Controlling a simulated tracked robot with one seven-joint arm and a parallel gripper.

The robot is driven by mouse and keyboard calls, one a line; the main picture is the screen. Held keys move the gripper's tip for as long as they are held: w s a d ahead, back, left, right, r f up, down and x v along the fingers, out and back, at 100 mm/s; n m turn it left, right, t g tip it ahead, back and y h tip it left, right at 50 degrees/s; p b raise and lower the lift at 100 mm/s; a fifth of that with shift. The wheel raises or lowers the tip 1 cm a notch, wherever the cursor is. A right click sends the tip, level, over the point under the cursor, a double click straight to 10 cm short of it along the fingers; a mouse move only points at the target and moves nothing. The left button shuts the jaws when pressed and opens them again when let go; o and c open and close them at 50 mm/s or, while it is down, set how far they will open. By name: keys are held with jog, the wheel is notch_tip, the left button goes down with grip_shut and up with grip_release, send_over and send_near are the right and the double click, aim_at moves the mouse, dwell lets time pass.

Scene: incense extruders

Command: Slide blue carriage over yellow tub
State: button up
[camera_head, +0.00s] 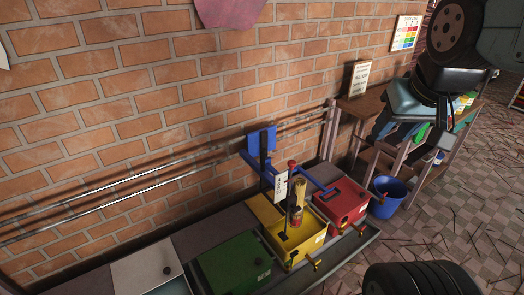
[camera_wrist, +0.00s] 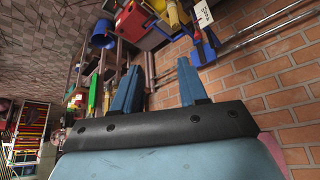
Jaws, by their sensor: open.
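The blue carriage (camera_head: 262,140) sits on the wall rails behind the tubs, with a dark upright, a white label and a yellowish cylinder (camera_head: 299,200) at its front. In the head view the cylinder appears over the right part of the yellow tub (camera_head: 272,213); the exact alignment is hard to tell. The carriage also shows at the top of the wrist view (camera_wrist: 204,48). My gripper (camera_wrist: 160,64) is open and empty, its two blue fingers apart and pointing toward the rails. It is well to the right of the carriage, not touching it.
A red tub (camera_head: 345,203) stands right of the yellow one, a green tub (camera_head: 235,265) and a pale-lidded tub (camera_head: 148,268) left of it. Two metal rails (camera_head: 120,195) run along the brick wall. A blue bucket (camera_head: 388,197) and wooden shelf (camera_head: 365,110) stand at right.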

jog(key=shift+o, duration=0.3)
jog(key=shift+o, duration=0.3)
jog(key=shift+w, duration=0.15)
jog(key=g, duration=0.1)
send_over(263, 156)
jog(key=s, duration=0.3)
notch_tip(263, 156, down, 29)
jog(key=x, duration=1.3)
jog(key=shift+s+f, duration=0.2)
jog(key=shift+f, duration=0.1)
grip_shut()
